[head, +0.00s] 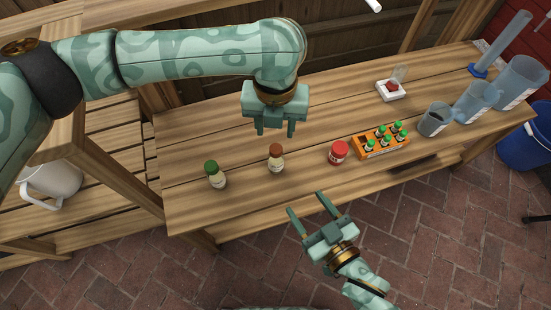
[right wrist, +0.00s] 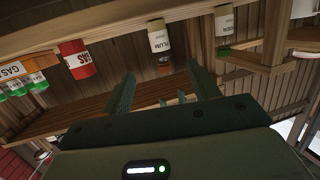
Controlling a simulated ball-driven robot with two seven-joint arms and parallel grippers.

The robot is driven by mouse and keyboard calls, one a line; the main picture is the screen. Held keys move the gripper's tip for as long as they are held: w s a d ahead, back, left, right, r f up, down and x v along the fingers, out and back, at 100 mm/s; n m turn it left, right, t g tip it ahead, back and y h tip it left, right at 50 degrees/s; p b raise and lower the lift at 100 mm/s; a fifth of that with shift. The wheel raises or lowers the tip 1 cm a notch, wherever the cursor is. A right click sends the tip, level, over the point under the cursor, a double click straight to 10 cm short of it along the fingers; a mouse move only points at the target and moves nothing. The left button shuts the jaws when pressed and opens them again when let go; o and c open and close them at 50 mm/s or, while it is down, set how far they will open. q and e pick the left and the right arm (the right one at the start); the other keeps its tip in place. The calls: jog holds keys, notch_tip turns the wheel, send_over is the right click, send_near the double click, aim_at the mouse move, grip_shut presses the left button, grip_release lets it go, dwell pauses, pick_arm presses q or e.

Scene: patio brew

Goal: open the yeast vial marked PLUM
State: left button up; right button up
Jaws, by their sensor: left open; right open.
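The PLUM vial (head: 277,166) is a cream bottle with a brown cap (head: 276,148), standing upright near the front edge of the bench. In the right wrist view, which is upside down, the vial (right wrist: 159,40) shows its PLUM label, with the brown cap on it. My left gripper (head: 276,130) is open and empty, pointing down just above the vial in the head view. My right gripper (head: 307,204) is open and empty, in front of the bench edge. Its fingers (right wrist: 160,78) point toward the vial, apart from it.
A similar green-capped bottle (head: 217,181) stands to the left of the vial. A red jar (head: 338,153) and an orange rack (head: 381,148) of green-capped vials are to the right. Blue-grey measuring vessels (head: 475,100) stand farther right. The bench (head: 245,205) is clear around the PLUM vial.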

aim_at(280, 166)
pick_arm(q)
jog(key=shift+d+r, duration=0.1)
pick_arm(e)
jog(key=x, duration=1.5)
jog(key=shift+w+a, duration=0.1)
jog(key=shift+w, duration=0.15)
jog(key=shift+c, duration=0.3)
